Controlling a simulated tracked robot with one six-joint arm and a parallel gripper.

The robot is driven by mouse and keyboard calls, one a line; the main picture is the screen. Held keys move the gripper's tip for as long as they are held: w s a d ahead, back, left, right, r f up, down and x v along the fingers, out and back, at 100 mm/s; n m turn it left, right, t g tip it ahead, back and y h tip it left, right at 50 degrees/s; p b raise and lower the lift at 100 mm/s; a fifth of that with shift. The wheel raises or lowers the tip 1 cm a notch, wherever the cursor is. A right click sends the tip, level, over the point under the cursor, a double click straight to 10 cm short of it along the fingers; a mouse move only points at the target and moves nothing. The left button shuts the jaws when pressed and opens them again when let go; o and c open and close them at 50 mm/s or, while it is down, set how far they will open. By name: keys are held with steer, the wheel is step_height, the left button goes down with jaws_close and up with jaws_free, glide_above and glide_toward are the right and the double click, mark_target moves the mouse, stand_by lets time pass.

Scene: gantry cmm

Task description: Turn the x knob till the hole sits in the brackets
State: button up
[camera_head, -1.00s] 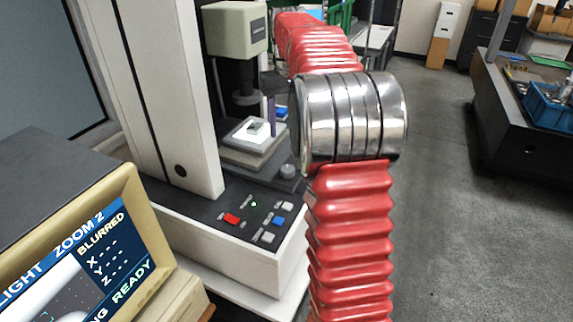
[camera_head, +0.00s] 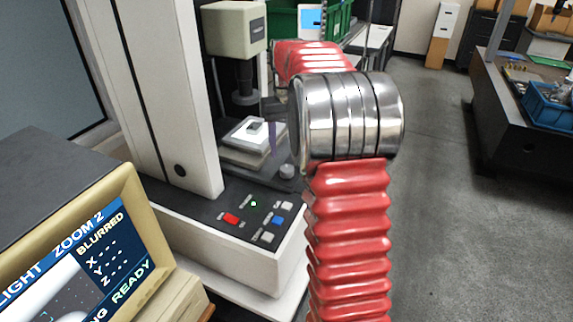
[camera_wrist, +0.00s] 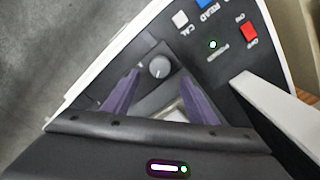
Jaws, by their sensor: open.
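A grey round knob (camera_head: 287,171) stands on the machine's base, at the front right of the stage (camera_head: 238,154). In the wrist view the knob (camera_wrist: 160,67) has a pale index mark; its lettering is too small to read. My gripper (camera_wrist: 158,77) is open, its two purple fingers on either side of the knob in the picture, apart from it. In the head view my gripper is mostly hidden behind my arm. The monitor (camera_head: 85,255) reads ZOOM 2, BLURRED, READY, with dashes for X, Y and Z. Its image is cut off; I cannot make out hole or brackets.
The control panel's red button (camera_head: 231,218) and blue button (camera_head: 277,221) lie in front of the knob. The white column (camera_head: 165,100) rises left of the stage, and the optical head (camera_head: 234,30) hangs above it. Open floor lies to the right.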

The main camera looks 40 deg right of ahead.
mark_target(287, 168)
step_height(287, 168, down, 7)
stand_by(0.3)
steer(key=shift+c, duration=0.7)
steer(key=c, duration=0.9)
